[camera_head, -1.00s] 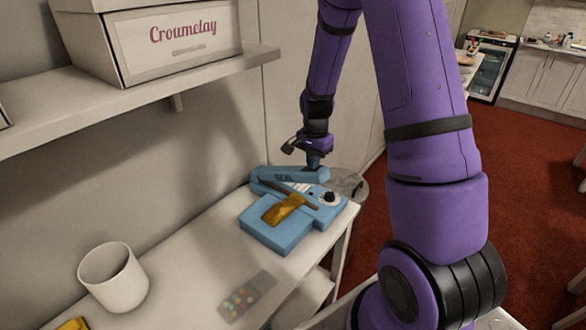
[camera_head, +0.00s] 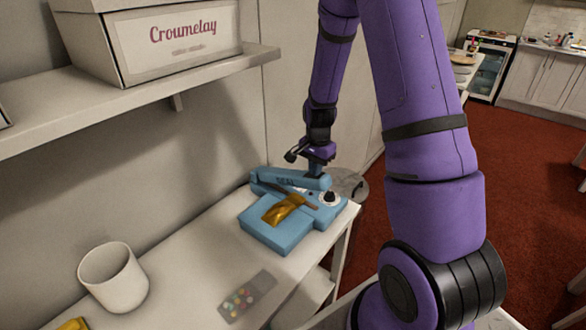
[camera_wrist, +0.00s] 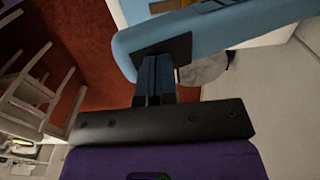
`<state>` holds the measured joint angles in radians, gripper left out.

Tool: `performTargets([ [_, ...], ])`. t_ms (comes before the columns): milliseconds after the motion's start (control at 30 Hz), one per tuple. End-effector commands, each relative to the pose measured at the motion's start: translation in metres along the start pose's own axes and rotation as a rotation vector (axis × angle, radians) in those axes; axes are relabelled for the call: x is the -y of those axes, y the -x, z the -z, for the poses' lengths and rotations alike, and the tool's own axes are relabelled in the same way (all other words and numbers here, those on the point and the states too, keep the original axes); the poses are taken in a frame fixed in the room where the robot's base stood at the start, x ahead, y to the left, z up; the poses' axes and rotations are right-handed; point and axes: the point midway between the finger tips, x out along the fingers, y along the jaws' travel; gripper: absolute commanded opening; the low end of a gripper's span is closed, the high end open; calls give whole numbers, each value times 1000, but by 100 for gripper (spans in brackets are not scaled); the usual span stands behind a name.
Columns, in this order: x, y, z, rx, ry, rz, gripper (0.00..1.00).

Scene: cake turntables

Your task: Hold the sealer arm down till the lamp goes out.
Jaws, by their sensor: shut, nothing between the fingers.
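The blue sealer (camera_head: 277,235) sits on the white bench near its far right end. Its blue sealer arm (camera_head: 290,180) lies low over the body, and dark lettering shows on its side. A gold packet (camera_head: 284,208) lies across the front of the sealer, with one end by the arm. My gripper (camera_head: 315,170) is shut and empty, pointing down at the arm's free end. In the wrist view its fingertips (camera_wrist: 154,62) meet the dark pad (camera_wrist: 165,52) on the sealer arm (camera_wrist: 215,30). A dark knob (camera_head: 329,197) is on the body. I cannot make out whether a lamp is lit.
A white mug (camera_head: 113,278) stands at the bench's left, and a remote-like item with coloured buttons (camera_head: 246,297) lies in front. A shelf (camera_head: 150,95) with a labelled box (camera_head: 170,38) overhangs the back. A round grey lid-like thing (camera_head: 352,186) is beyond the sealer.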

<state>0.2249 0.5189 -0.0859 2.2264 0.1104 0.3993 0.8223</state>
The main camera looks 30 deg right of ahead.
Motion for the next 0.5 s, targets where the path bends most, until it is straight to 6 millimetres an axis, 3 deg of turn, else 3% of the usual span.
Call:
performTargets([
  [500,-8,-20,0,1,1,-1,0],
])
